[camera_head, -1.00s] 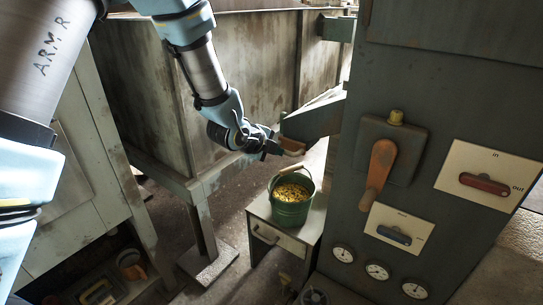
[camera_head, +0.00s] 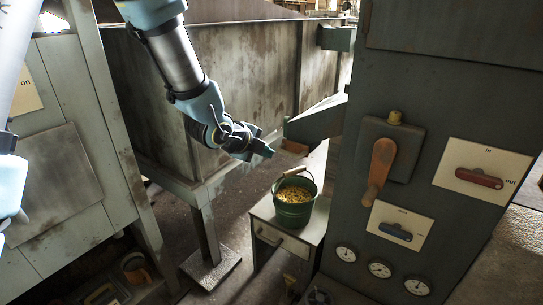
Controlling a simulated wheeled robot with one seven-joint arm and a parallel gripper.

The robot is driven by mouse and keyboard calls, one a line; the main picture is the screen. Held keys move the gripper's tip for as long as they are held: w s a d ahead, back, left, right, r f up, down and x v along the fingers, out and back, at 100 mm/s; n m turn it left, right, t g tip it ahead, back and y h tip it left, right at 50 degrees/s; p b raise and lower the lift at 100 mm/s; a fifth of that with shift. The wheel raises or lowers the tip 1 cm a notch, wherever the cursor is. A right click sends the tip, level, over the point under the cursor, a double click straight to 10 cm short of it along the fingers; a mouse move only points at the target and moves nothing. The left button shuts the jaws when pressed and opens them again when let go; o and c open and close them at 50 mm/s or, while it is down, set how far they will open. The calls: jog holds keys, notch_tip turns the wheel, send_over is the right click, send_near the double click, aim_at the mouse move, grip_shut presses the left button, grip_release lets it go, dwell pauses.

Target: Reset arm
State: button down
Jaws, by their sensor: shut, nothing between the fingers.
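My gripper (camera_head: 264,150) is in the upper middle of the head view, at the end of my blue and grey arm. It is shut and empty. It hangs in the air above and to the left of a green bucket (camera_head: 294,214), apart from it. A dark green jutting part (camera_head: 316,119) of the machine with an orange-brown end is just to the right of my gripper, with a small gap in the picture.
The bucket holds yellow bits and stands on a small cabinet (camera_head: 262,234). A green control cabinet at right carries an orange lever (camera_head: 379,170), a red handle (camera_head: 479,178), a blue handle (camera_head: 396,231) and dials (camera_head: 380,269). A worn metal tank wall stands behind my arm.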

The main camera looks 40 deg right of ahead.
jog(key=shift+v, duration=2.4)
